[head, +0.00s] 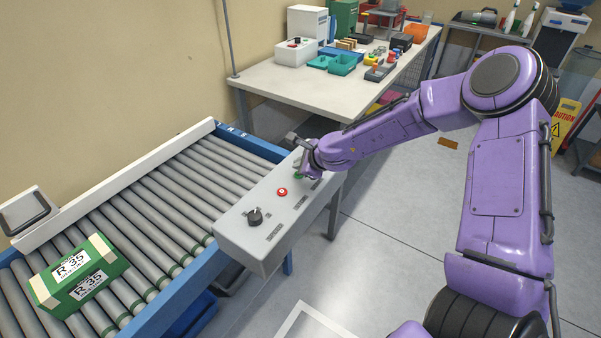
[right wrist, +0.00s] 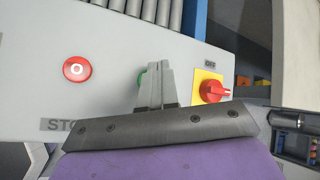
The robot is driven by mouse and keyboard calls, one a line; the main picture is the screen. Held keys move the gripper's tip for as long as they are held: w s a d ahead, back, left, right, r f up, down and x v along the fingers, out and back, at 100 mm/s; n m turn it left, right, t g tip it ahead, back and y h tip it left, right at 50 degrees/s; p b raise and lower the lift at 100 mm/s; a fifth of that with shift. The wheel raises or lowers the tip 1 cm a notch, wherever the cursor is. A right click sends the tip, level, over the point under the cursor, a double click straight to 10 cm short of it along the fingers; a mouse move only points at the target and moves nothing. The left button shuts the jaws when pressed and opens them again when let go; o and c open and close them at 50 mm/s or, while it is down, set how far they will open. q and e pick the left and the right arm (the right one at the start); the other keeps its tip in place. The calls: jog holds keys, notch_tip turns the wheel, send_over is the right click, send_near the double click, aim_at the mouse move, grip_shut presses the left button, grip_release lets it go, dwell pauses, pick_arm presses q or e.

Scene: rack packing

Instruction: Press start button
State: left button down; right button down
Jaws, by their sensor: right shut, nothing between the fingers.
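The grey control panel (head: 232,226) stands at the right end of the roller conveyor. My right gripper (head: 297,172) is over its far end, fingers shut with nothing between them. The green button (right wrist: 141,79) shows at the left edge of the shut fingers (right wrist: 157,68) in the right wrist view, mostly hidden by them. Whether the fingertips touch or press it I cannot tell. A red stop button (right wrist: 77,69) is left of the fingers, and a red switch on a yellow plate (right wrist: 210,90) is right of them. My left gripper is not in view.
A black knob (head: 255,216) is on the panel's near part. A green R 35 box (head: 80,276) lies on the conveyor rollers (head: 165,196). A workbench (head: 283,88) with bins and tools stands behind.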

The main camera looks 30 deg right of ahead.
jog(key=shift+f, duration=0.1)
jog(key=shift+s+f, duration=0.1)
jog(key=shift+f, duration=0.25)
jog(key=shift+f+b, duration=0.4)
jog(key=shift+b, duration=0.05)
dwell(0.4)
jog(key=shift+r, duration=0.15)
jog(key=shift+r+p, duration=0.7)
jog(key=shift+p, duration=0.2)
notch_tip(320, 180, up, 5)
jog(key=p, duration=0.5)
